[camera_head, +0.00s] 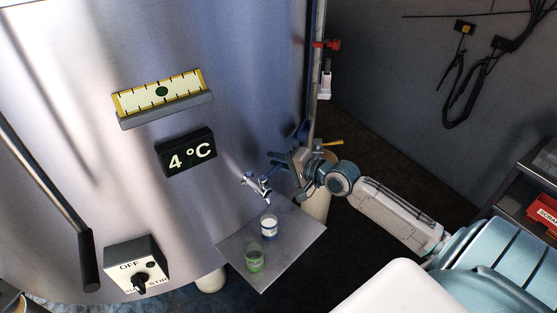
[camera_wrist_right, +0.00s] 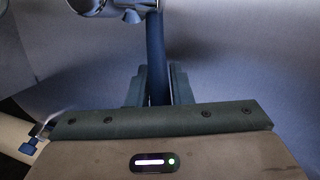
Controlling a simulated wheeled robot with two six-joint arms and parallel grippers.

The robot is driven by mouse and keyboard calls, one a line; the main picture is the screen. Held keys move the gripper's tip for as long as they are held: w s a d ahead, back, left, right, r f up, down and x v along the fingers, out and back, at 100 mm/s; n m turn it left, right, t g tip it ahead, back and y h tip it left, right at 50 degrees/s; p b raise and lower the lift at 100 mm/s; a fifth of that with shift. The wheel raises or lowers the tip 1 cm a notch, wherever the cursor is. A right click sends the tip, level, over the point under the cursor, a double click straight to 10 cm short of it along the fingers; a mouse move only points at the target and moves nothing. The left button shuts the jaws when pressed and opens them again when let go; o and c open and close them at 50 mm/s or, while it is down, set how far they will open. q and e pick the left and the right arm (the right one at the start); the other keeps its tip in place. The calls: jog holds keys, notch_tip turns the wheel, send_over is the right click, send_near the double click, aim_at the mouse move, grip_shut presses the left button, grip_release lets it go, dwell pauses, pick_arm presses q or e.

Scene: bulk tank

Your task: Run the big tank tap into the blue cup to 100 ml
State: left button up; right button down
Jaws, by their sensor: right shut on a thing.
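The big tank tap (camera_head: 256,184) juts from the tank's lower wall. My right gripper (camera_head: 277,161) is at the tap and shut on its blue lever; in the right wrist view the lever (camera_wrist_right: 156,55) runs down between the two fingers (camera_wrist_right: 158,88). The blue cup (camera_head: 268,226) stands upright on the metal shelf (camera_head: 300,243), below the tap's spout. It looks whitish with a blue band; its level is too small to read. I cannot make out a stream. My left gripper is not in view.
A green cup (camera_head: 254,258) stands on the shelf in front of the blue one. A vertical pipe with a red valve (camera_head: 327,44) stands behind my gripper.

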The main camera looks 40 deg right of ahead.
jog(key=c, duration=1.3)
grip_release()
jog(key=shift+w, duration=0.1)
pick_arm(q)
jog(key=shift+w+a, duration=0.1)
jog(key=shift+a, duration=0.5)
pick_arm(e)
jog(key=shift+s+d+r, duration=0.1)
jog(key=shift+s+d, duration=0.15)
jog(key=shift+s, duration=0.35)
pick_arm(q)
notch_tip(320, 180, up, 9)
jog(key=p, duration=0.8)
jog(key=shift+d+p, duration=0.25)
jog(key=shift+p, duration=0.15)
pick_arm(e)
jog(key=v, duration=0.9)
jog(key=shift+s, duration=0.25)
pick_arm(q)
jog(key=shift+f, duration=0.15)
